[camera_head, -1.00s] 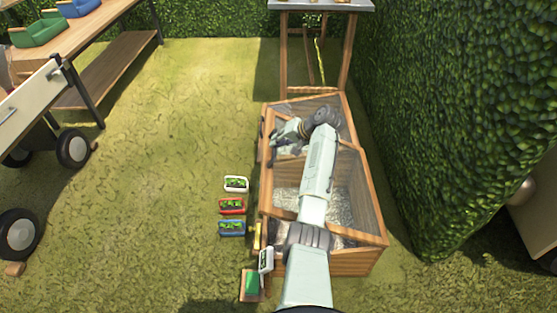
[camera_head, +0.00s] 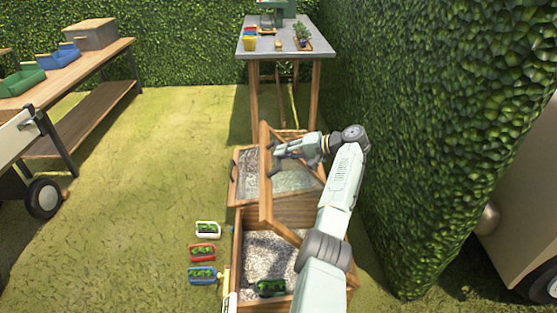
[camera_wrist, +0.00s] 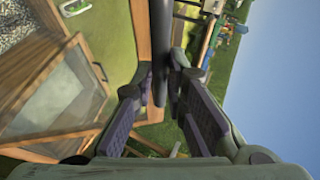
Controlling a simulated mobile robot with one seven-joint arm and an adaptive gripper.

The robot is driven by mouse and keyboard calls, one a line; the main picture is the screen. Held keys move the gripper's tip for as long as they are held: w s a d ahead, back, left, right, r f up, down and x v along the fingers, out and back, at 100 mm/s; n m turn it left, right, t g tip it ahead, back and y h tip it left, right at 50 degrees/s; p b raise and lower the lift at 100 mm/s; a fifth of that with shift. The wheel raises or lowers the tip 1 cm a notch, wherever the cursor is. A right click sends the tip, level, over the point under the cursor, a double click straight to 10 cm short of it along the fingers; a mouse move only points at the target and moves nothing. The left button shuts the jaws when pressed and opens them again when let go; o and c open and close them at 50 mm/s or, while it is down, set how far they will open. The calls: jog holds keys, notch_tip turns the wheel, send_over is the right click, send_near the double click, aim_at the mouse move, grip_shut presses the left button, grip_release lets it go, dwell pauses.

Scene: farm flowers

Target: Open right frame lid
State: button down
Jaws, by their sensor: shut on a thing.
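A glazed wooden lid (camera_head: 266,200) stands tilted up over the wooden frame boxes, its left edge raised. Its wooden edge and pane also show in the wrist view (camera_wrist: 142,25). The near box (camera_head: 238,245) is uncovered, with gravel and a dark green planter (camera_head: 268,288) inside. Gravel also shows in the far box (camera_head: 232,190).
White (camera_head: 208,229), red (camera_head: 202,252) and blue (camera_head: 202,275) planters stand on the grass left of the boxes. A table (camera_head: 277,53) stands behind them. A tall hedge (camera_head: 430,120) closes off the right. Open grass lies to the left.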

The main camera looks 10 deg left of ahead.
jog(key=shift+w+d+r, duration=0.1)
jog(key=shift+d+r, duration=0.15)
jog(key=shift+d, duration=0.1)
jog(key=c, duration=1.6)
grip_release()
jog(key=v, duration=1.2)
jog(key=shift+f, duration=0.1)
